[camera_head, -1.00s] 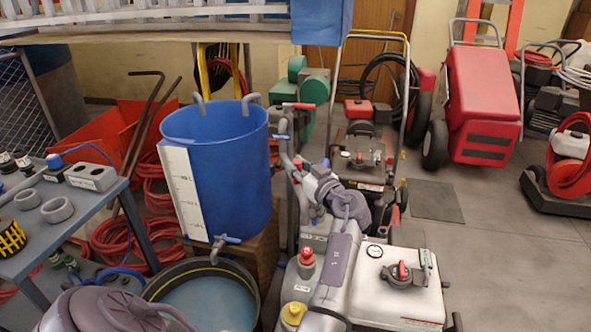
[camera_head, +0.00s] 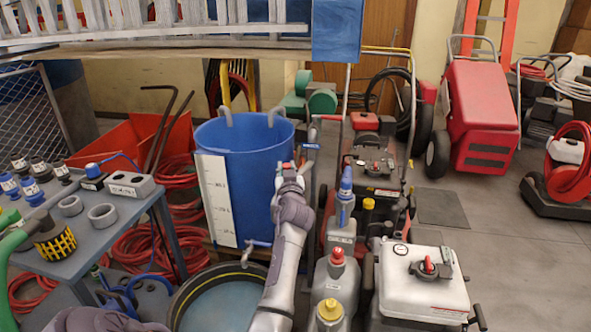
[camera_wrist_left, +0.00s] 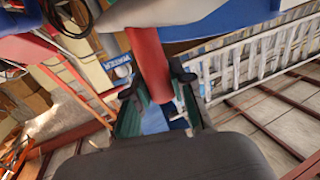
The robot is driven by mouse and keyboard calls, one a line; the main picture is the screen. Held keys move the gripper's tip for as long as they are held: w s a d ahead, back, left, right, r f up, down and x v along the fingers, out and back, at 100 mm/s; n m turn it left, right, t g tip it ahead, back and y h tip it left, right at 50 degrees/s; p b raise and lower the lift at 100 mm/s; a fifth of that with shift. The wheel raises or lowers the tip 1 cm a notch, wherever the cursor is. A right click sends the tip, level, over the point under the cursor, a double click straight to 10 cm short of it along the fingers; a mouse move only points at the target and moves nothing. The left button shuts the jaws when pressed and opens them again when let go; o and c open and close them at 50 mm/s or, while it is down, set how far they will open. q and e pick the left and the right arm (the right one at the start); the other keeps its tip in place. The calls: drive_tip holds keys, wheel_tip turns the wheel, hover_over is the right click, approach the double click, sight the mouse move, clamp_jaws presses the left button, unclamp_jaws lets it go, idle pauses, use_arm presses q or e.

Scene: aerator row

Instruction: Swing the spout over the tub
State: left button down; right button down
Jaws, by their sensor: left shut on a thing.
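A tall blue vessel (camera_head: 249,165) with a white scale strip stands left of centre, grey hooks over its rim. A small spout with a blue lever (camera_head: 258,243) sits low on its front. Below it is a round black tub (camera_head: 183,297) with a yellow line and a blue-grey inside, partly cut off. A grey upright pipe (camera_head: 312,165) stands just right of the blue vessel. My left gripper (camera_head: 288,170) is in front of the vessel's right side. In the wrist view it is shut on a red grip (camera_wrist_left: 150,65); what the grip joins is unclear. My right gripper is out of view.
A bench (camera_head: 120,208) with fittings and rings stands at left, red hoses beneath. Bottles and a white tank (camera_head: 418,282) stand right of my left arm. A red machine (camera_head: 480,115) stands at back right.

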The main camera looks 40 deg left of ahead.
use_arm(q)
drive_tip(key=shift+s+a, duration=0.15)
drive_tip(key=shift+a, duration=1.05)
drive_tip(key=shift+s+a, duration=0.1)
drive_tip(key=shift+a, duration=1.05)
drive_tip(key=c, duration=1)
unclamp_jaws()
drive_tip(key=shift+s+a, duration=0.1)
drive_tip(key=shift+o, duration=0.2)
drive_tip(key=v, duration=1.2)
